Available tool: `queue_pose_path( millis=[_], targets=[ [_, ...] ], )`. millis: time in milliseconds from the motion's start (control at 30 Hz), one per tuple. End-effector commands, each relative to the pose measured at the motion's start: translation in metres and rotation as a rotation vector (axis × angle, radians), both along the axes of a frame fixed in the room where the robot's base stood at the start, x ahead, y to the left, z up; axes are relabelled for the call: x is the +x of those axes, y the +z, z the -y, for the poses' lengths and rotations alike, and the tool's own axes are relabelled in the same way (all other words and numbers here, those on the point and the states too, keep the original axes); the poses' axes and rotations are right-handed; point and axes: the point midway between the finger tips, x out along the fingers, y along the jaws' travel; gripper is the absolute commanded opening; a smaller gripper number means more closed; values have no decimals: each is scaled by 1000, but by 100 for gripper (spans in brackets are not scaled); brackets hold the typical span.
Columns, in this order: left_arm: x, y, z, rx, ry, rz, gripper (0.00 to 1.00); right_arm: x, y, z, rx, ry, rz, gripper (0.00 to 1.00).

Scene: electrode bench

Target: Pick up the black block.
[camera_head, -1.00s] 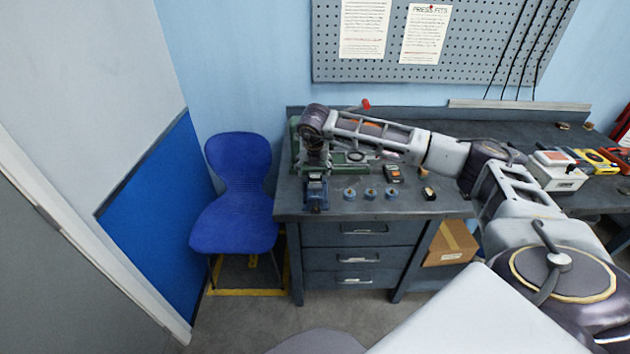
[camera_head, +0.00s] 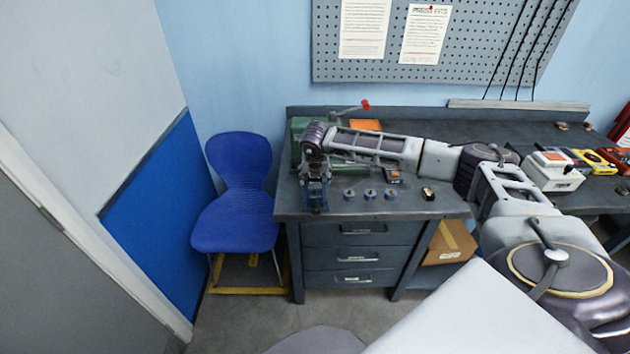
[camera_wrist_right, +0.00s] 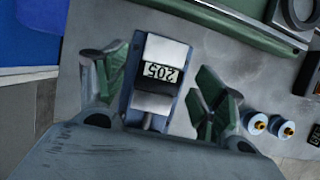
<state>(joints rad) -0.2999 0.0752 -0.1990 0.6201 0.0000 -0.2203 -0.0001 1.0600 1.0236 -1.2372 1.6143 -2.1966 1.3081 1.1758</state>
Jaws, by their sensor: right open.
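A black block (camera_wrist_right: 165,84) with a white label reading "205", upside down in the right wrist view, sits between the pale metal jaws of a small blue vise (camera_wrist_right: 182,105). The vise (camera_head: 315,198) stands at the left front of the bench. My right gripper (camera_head: 316,174) is above it, pointing down. In the right wrist view its open fingers (camera_wrist_right: 160,76) lie on either side of the vise and block, with nothing gripped. I cannot tell their exact height above the block. In the head view my gripper hides the block. My left gripper is not in view.
Several blue round pieces (camera_head: 370,194) stand right of the vise. A small dark block with a pale patch (camera_head: 428,193) lies farther right. A green machine (camera_head: 300,130) with a red-knobbed lever stands behind. A blue chair (camera_head: 238,190) is left of the bench.

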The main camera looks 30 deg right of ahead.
Motion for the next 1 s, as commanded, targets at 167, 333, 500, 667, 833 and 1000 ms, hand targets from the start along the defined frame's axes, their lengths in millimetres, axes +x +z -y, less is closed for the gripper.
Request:
queue_pose_path(
  millis=[167,333,500,667,833,1000],
  targets=[
    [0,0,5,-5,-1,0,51,0,-2,1,-1,0,0,70],
    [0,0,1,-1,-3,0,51,0,-2,1,0,0,0,70],
    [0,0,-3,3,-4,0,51,0,-1,1,0,0,0,67],
    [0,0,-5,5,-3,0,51,0,-1,1,0,0,0,46],
    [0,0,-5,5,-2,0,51,0,-1,1,0,0,0,25],
    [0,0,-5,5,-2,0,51,1,-1,1,0,-1,1,12]
  ],
)
